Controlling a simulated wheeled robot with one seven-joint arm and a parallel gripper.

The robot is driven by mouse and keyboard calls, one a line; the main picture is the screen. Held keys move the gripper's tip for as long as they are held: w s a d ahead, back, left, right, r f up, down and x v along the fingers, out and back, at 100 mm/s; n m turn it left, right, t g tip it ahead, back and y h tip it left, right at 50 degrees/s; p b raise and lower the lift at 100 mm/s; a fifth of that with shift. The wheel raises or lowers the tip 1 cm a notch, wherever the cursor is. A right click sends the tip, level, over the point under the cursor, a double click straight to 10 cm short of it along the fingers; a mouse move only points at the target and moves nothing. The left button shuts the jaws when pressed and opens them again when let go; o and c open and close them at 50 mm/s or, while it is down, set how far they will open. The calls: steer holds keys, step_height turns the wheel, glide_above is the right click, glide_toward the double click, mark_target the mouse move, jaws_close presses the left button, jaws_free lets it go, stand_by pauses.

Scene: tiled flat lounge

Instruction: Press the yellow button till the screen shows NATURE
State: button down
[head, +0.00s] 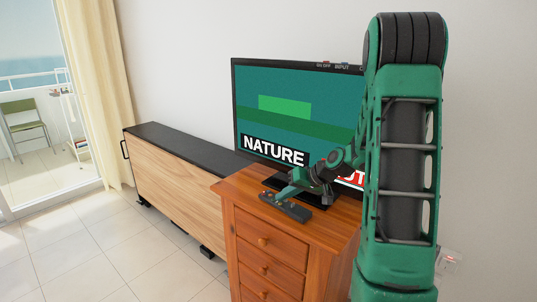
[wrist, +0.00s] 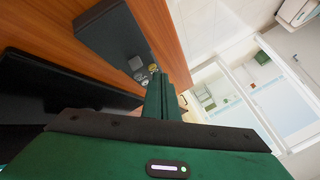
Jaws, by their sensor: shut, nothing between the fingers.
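The screen (head: 300,120) stands on the wooden cabinet and shows a green picture with the word NATURE in white on black. A red label at its lower right is partly hidden by my arm. A dark control box (head: 285,207) lies on the cabinet top in front of the screen; it also shows in the wrist view (wrist: 108,38). In the wrist view, a small yellow button (wrist: 154,68) sits at the box's end near paler round buttons. My gripper (wrist: 160,82) is shut and empty, its tips close by the yellow button; contact cannot be told. It is over the box in the head view (head: 287,194).
The wooden drawer cabinet (head: 265,240) carries the screen and box. A long low black-topped sideboard (head: 170,175) stands to the left. Small labelled controls (head: 340,66) line the screen's top edge. Tiled floor (head: 75,245) is free at the front left.

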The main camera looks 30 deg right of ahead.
steer(key=shift+r, duration=0.35)
steer(key=shift+r, duration=3)
steer(key=s+a+m+g+h, duration=0.1)
steer(key=s+a+g+h, duration=0.1)
steer(key=s, duration=1.5)
steer(key=s+a+m+g+h, duration=0.1)
steer(key=s+a+g, duration=0.3)
steer(key=s, duration=1.4)
steer(key=shift+r+m+g+h, duration=0.15)
steer(key=shift+m+g+h, duration=0.2)
steer(key=shift+g, duration=0.75)
steer(key=shift+a, duration=0.1)
